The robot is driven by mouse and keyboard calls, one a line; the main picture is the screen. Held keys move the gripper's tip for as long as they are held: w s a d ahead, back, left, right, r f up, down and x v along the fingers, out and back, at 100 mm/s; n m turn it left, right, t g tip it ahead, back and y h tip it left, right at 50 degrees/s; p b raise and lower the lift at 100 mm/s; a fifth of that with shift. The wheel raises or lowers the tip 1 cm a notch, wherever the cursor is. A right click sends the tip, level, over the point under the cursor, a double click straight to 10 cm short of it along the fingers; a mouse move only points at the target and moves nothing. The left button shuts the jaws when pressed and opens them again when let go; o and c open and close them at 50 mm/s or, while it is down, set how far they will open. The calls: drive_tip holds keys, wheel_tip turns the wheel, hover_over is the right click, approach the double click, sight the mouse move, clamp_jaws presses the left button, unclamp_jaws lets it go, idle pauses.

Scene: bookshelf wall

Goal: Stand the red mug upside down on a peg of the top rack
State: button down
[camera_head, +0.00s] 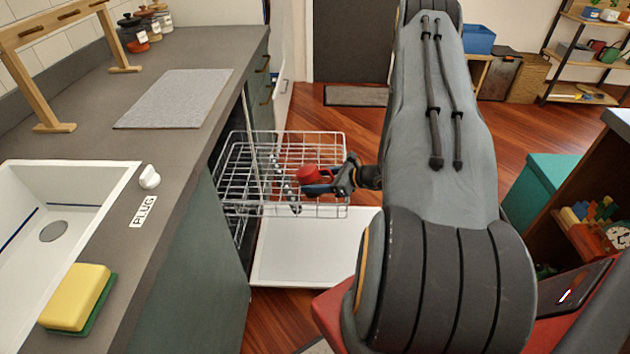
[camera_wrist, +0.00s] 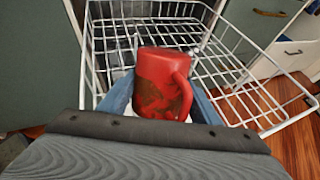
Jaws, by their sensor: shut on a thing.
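The red mug (camera_head: 307,173) is between the blue fingers of my gripper (camera_head: 320,187), over the right part of the white wire top rack (camera_head: 240,146). In the wrist view the mug (camera_wrist: 160,70) shows a smooth, closed red face at the top and a brown patch on its side, so it looks upside down. Its handle (camera_wrist: 184,92) is on the right. My gripper (camera_wrist: 158,98) is shut on the mug. The rack (camera_wrist: 232,70) spreads out behind and to the right of it. The mug's lower rim is hidden, and I cannot tell whether it touches the rack or a peg.
The rack is pulled out of the dishwasher above its open white door (camera_head: 300,262). The counter (camera_head: 180,145) at left holds a sink (camera_head: 110,168), a sponge (camera_head: 75,297), a grey mat (camera_head: 175,98) and a wooden stand (camera_head: 45,110). Much of the rack looks empty.

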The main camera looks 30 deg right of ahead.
sight(320, 180)
drive_tip(key=c, duration=0.5)
unclamp_jaws()
drive_tip(key=shift+c, duration=0.2)
drive_tip(key=b+v, duration=0.1)
drive_tip(key=v, duration=0.7)
drive_tip(key=shift+w, duration=0.1)
